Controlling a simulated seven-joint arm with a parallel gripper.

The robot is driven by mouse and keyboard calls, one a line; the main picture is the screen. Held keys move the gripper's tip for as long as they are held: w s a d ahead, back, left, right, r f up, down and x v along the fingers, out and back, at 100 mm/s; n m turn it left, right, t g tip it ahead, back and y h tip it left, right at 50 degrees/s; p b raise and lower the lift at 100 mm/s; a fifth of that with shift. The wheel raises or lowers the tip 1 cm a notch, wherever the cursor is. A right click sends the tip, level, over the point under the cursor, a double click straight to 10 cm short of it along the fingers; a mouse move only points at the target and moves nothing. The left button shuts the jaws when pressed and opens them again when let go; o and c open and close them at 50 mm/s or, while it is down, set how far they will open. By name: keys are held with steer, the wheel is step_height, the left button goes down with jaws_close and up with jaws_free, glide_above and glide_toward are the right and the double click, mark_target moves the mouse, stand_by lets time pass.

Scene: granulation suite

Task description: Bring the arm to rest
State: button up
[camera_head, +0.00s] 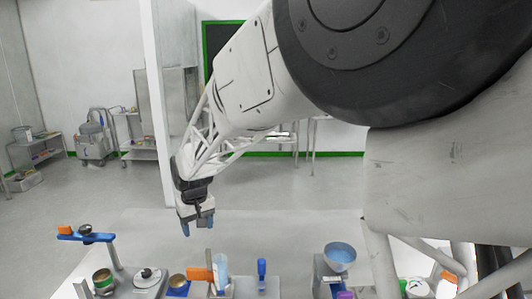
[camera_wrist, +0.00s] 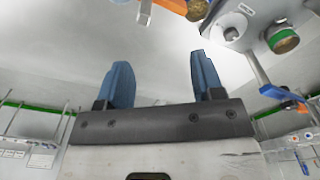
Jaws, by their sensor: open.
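My gripper (camera_head: 198,226) hangs in the air above the far side of the workbench in the head view, pointing down. In the wrist view my gripper (camera_wrist: 160,80) shows two blue fingertips spread well apart, with nothing between them. My white arm reaches from the upper right of the head view and hides part of the room.
Carts (camera_head: 93,140) stand far back left. The floor between is clear.

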steer(key=s+d+r+m, duration=0.1)
steer(key=s+d+r, duration=0.2)
steer(key=s+d, duration=0.35)
steer(key=s+d+r+m+t, duration=0.1)
steer(key=s+d+r, duration=0.2)
steer(key=d, duration=0.7)
steer(key=s+d+r+m, duration=0.2)
steer(key=s+d+r, duration=0.15)
steer(key=d, duration=0.45)
steer(key=s+d+f+m, duration=0.1)
steer(key=s+d, duration=0.6)
steer(key=s, duration=0.3)
steer(key=s+d+f+m+t, duration=0.1)
steer(key=s+d+m, duration=0.1)
steer(key=s+d, duration=0.4)
steer(key=shift+s+d+f, duration=0.4)
steer(key=shift+s, duration=2.05)
